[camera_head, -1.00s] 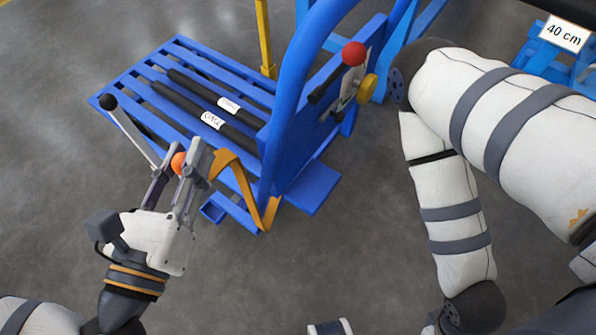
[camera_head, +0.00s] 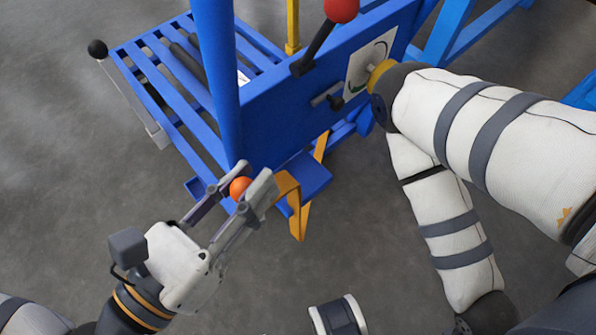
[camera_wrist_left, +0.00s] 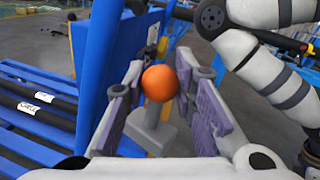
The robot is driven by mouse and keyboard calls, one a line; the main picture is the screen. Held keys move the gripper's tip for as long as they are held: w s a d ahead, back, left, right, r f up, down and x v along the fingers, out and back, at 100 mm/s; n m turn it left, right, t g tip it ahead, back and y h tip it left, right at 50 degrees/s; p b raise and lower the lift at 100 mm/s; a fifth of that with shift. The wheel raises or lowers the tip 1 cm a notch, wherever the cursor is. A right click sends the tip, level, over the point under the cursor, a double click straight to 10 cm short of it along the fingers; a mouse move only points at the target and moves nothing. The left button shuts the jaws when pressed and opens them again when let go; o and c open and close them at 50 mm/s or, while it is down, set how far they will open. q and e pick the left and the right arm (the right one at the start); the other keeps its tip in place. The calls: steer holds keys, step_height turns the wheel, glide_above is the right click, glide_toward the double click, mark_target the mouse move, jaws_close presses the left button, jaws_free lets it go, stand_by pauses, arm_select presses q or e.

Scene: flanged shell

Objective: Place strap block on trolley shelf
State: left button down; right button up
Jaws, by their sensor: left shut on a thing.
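My left gripper (camera_head: 254,178) is shut on an orange ball knob (camera_head: 240,187). In the left wrist view, the knob (camera_wrist_left: 159,83) sits between the two finger pads on a grey stem and block (camera_wrist_left: 152,130), which I take for the strap block. An ochre bent strap (camera_head: 287,186) shows just beyond the fingertips; I cannot tell whether it belongs to the held piece. The blue trolley's slatted shelf (camera_head: 152,78) lies beyond and left of the gripper, partly hidden by a blue post. My right gripper is not in view.
Dark rods (camera_head: 187,62) with white labels lie on the slats. A red-knobbed lever (camera_head: 341,8) and a black-knobbed lever (camera_head: 97,48) stick out. Floor at left is clear.

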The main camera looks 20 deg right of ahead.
arm_select(q)
steer(key=w+d+f+b, duration=0.2)
steer(key=d+f+b, duration=0.1)
steer(key=f, duration=0.1)
steer(key=w+d+f+b, duration=0.3)
steer(key=f, duration=0.2)
steer(key=w+d+f+b, duration=0.3)
steer(key=f, duration=0.1)
steer(key=shift+d+f, duration=0.15)
steer(key=shift+d, duration=0.2)
steer(key=shift+r, duration=0.3)
steer(key=c, duration=1.7)
jaws_free()
steer(key=shift+f, duration=0.15)
steer(key=shift+o, duration=0.5)
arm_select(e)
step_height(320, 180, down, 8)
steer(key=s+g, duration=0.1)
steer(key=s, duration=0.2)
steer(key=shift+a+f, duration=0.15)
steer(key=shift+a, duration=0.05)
